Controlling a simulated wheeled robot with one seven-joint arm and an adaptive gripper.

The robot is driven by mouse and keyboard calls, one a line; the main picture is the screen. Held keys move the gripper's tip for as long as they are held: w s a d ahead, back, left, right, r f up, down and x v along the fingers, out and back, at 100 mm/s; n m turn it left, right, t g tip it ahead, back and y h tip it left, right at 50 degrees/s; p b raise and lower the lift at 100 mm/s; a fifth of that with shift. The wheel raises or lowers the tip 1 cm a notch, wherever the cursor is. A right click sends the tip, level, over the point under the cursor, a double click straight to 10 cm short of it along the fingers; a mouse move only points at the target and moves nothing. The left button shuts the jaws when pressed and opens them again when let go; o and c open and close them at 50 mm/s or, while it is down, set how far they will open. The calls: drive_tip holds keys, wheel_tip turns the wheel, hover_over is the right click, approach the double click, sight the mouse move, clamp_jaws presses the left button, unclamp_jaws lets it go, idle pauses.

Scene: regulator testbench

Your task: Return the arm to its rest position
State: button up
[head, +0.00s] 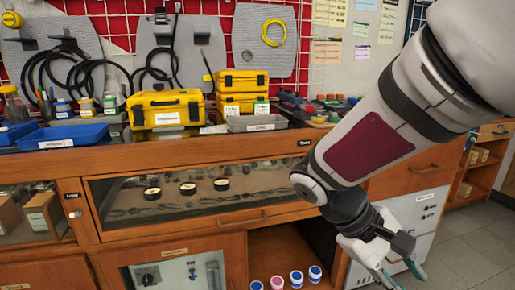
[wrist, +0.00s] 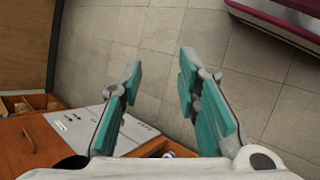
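My arm reaches down from the upper right in the head view, in front of the wooden bench. My gripper (head: 402,280) hangs at the lower right, below the benchtop, its fingertips partly cut off by the picture's lower edge. In the wrist view my gripper (wrist: 157,85) shows its two teal fingers spread wide apart. Between them is only the tiled floor (wrist: 155,60), and nothing is held.
The wooden bench (head: 200,162) carries yellow cases (head: 166,108), a blue tray (head: 62,136) and a grey tray (head: 257,123). A white panel (head: 425,215) stands behind my gripper. An open shelf holds several small jars (head: 297,278). Floor (head: 475,245) at right is clear.

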drive_tip(key=s+a+r+m+t+y, duration=0.1)
drive_tip(key=s+a+r+m+y, duration=0.2)
drive_tip(key=s, duration=0.6)
drive_tip(key=s+a+r+m+t+y, duration=0.1)
drive_tip(key=s+a+m+t+y, duration=0.3)
drive_tip(key=s, duration=0.6)
wheel_tip(320, 180, up, 36)
drive_tip(key=d+n+t+y+p, duration=0.1)
drive_tip(key=n+p, duration=0.1)
drive_tip(key=p, duration=3.2)
drive_tip(key=shift+w+d+t, duration=0.2)
drive_tip(key=shift+d+t, duration=0.1)
drive_tip(key=shift+d, duration=0.1)
